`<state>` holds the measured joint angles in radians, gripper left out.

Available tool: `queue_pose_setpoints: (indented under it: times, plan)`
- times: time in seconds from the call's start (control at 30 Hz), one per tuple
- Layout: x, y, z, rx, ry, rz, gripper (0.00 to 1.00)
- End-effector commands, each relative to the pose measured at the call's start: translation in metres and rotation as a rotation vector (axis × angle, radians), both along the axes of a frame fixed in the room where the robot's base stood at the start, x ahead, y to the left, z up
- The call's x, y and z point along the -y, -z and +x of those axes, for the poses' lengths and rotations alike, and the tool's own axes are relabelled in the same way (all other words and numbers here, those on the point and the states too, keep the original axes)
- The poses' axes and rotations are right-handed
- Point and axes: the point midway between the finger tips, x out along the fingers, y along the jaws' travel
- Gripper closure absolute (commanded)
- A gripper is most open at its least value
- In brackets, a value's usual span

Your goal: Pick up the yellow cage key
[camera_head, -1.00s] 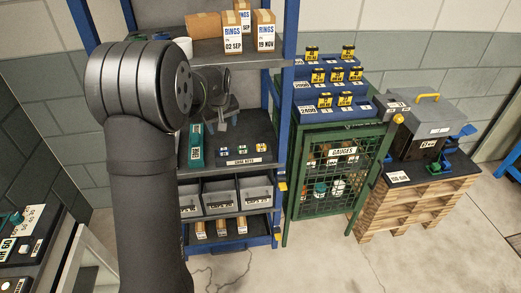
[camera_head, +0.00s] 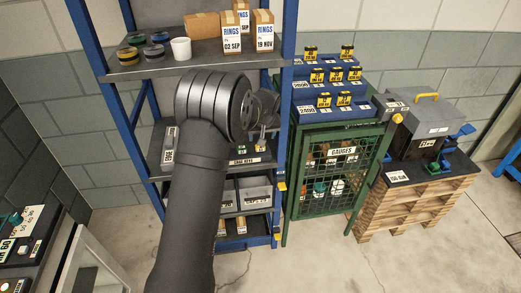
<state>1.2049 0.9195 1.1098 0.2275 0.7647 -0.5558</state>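The small tagged cage keys lie on the dark middle shelf (camera_head: 228,166) of the blue rack, above a white label strip that seems to read "CAGE KEYS" (camera_head: 244,161). One small key with a green mark (camera_head: 241,150) shows beside my arm. A small yellowish item (camera_head: 262,147), likely the yellow key, sits at the right, under my gripper (camera_head: 263,132). My gripper is over the right end of this shelf, partly behind my own wrist. Its fingertips are small and unclear, so I cannot tell whether they are open or touching the key.
Rack posts (camera_head: 285,100) stand close to my gripper. Grey bins (camera_head: 255,191) are below. A green gauge cage (camera_head: 340,170) stands right.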

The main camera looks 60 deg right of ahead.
Motion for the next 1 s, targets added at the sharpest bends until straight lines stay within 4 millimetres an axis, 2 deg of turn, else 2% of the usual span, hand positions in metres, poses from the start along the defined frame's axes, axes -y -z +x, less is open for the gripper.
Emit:
queue_pose_setpoints:
  times: [0.27,0.6,0.93,1.0]
  plan:
    - [0.005,0.019,0.006,0.0,0.0,0.0,0.36]
    - [0.018,0.061,0.018,0.0,-0.001,0.0,0.36]
    - [0.019,0.066,0.02,0.0,-0.001,-0.002,0.36]
    - [0.019,0.066,0.02,0.0,-0.001,-0.002,0.5]
